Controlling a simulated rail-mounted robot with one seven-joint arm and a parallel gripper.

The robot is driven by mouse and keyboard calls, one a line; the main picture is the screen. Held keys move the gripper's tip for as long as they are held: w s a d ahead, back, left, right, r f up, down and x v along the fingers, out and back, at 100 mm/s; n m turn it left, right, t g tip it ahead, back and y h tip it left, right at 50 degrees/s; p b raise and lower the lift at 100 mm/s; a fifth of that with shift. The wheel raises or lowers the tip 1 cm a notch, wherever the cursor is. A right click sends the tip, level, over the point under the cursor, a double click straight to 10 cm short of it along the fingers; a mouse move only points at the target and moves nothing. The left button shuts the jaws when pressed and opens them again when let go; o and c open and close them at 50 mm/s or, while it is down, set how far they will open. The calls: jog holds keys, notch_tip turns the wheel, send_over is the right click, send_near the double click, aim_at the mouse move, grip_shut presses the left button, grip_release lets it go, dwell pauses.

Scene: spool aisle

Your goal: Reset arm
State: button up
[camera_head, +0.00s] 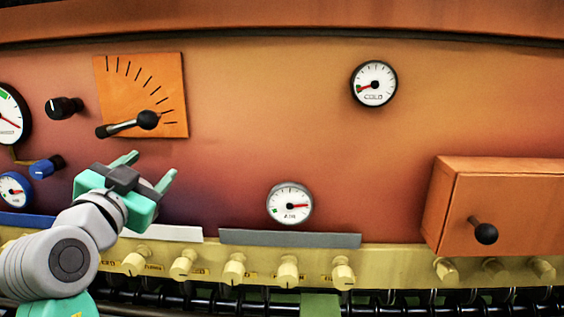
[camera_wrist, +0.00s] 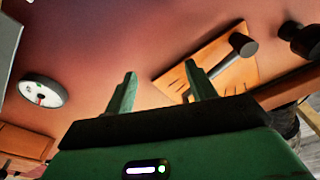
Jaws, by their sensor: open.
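My gripper (camera_head: 146,172) is in the left part of the head view, with green fingers spread apart and nothing between them. It is below the black lever (camera_head: 128,124) on the orange scale plate (camera_head: 143,96), apart from it. In the wrist view my gripper (camera_wrist: 162,90) points at the red-orange panel, its two fingers open. The lever (camera_wrist: 236,52) and its plate (camera_wrist: 222,64) show at the upper right there. My grey arm comes up from the lower left of the head view.
An orange box (camera_head: 510,205) with a black knob (camera_head: 485,233) juts out at the right. A row of cream knobs (camera_head: 233,268) runs along the yellow ledge below. Dials (camera_head: 290,203) and (camera_head: 374,83) sit on the panel. A black knob (camera_head: 64,107) and blue knob (camera_head: 46,167) are left.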

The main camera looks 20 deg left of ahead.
jog(key=d+r+t+h+p, duration=0.1)
jog(key=d+r+t+p, duration=0.15)
jog(key=d, duration=1.35)
jog(key=s+d+r+n+t+h, duration=0.1)
jog(key=s+d+r+t, duration=0.1)
jog(key=s+d, duration=0.6)
jog(key=s+d+r+n+t+h+p, duration=0.1)
jog(key=s+d+r, duration=0.3)
jog(key=s+d, duration=0.4)
jog(key=d+t+h, duration=0.1)
jog(key=d, duration=0.5)
jog(key=shift+n, duration=0.3)
jog(key=shift+o, duration=0.3)
jog(key=shift+w, duration=0.1)
